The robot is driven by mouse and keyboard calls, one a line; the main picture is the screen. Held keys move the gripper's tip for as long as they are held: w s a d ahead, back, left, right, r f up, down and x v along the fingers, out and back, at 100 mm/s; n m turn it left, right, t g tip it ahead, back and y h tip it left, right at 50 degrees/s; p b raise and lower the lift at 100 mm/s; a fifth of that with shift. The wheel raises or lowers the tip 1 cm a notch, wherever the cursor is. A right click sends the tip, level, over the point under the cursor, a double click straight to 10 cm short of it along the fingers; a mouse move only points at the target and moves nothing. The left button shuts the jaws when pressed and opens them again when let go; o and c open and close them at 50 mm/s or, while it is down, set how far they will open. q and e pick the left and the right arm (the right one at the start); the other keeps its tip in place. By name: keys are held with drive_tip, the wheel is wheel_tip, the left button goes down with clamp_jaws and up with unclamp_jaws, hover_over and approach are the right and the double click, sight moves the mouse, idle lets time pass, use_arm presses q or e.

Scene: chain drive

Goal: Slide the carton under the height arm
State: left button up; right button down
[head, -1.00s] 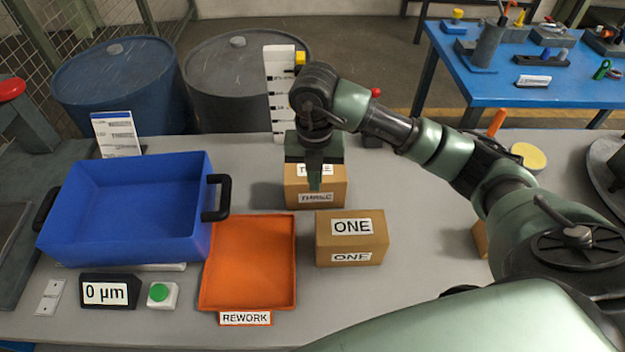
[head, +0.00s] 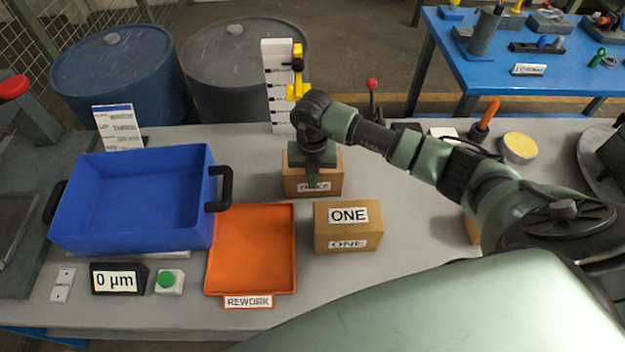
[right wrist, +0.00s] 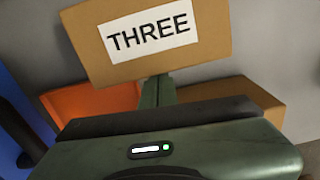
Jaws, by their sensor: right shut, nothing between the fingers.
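The carton marked THREE (head: 298,187) is brown and stands in front of the height gauge in the head view. Its label fills the top of the right wrist view (right wrist: 215,38). The yellow height arm (head: 297,91) sits on the white graduated post (head: 276,75), behind the carton and above it. My right gripper (head: 313,182) is shut and empty, pointing down at the carton and hiding part of its top and front label. Its finger (right wrist: 158,92) shows at the carton's edge in the right wrist view; whether they touch I cannot tell. My left gripper is out of view.
The carton marked ONE (head: 348,242) stands nearer, to the right of the orange REWORK tray (head: 250,250). A blue crate (head: 135,225) fills the left. A display reading 0 µm (head: 117,279) and green button (head: 166,279) are at the front. A red-knobbed lever (head: 372,85) stands behind.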

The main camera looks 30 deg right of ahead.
drive_tip(key=w+d+b, duration=0.1)
drive_tip(key=w+b, duration=0.1)
drive_tip(key=w+d+b, duration=0.1)
drive_tip(key=w+b, duration=0.1)
drive_tip(key=w+d+b, duration=0.2)
drive_tip(key=w, duration=0.1)
drive_tip(key=shift+f+b, duration=0.2)
drive_tip(key=shift+b, duration=0.2)
drive_tip(key=shift+w+d+r, duration=0.1)
drive_tip(key=shift+w+r, duration=0.05)
drive_tip(key=shift+w, duration=0.1)
drive_tip(key=shift+r, duration=0.15)
